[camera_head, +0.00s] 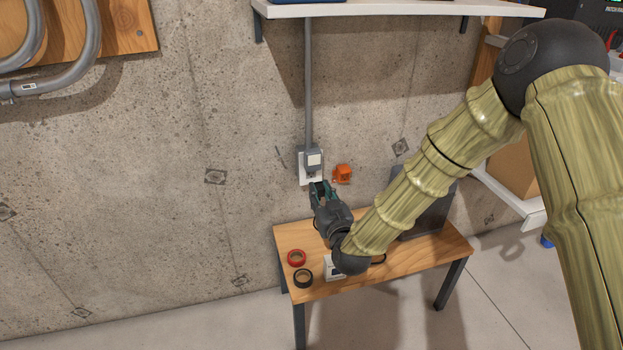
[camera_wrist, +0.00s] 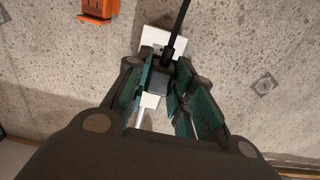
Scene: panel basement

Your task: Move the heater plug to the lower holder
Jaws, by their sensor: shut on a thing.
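My gripper (camera_head: 317,188) is at the wall outlet, just under its grey box. In the wrist view my gripper (camera_wrist: 168,92) is shut on a dark plug (camera_wrist: 160,77), with green-padded fingers on both sides. A black cord (camera_wrist: 180,28) leads away from the plug. The plug lies over the white outlet plate (camera_wrist: 153,37); I cannot tell whether it is seated in a socket. The plate (camera_head: 303,178) also shows in the head view. An orange holder (camera_head: 343,173) is on the wall to its right, and shows at the upper left in the wrist view (camera_wrist: 100,9).
A grey conduit (camera_head: 308,90) runs up to a white shelf (camera_head: 390,9).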

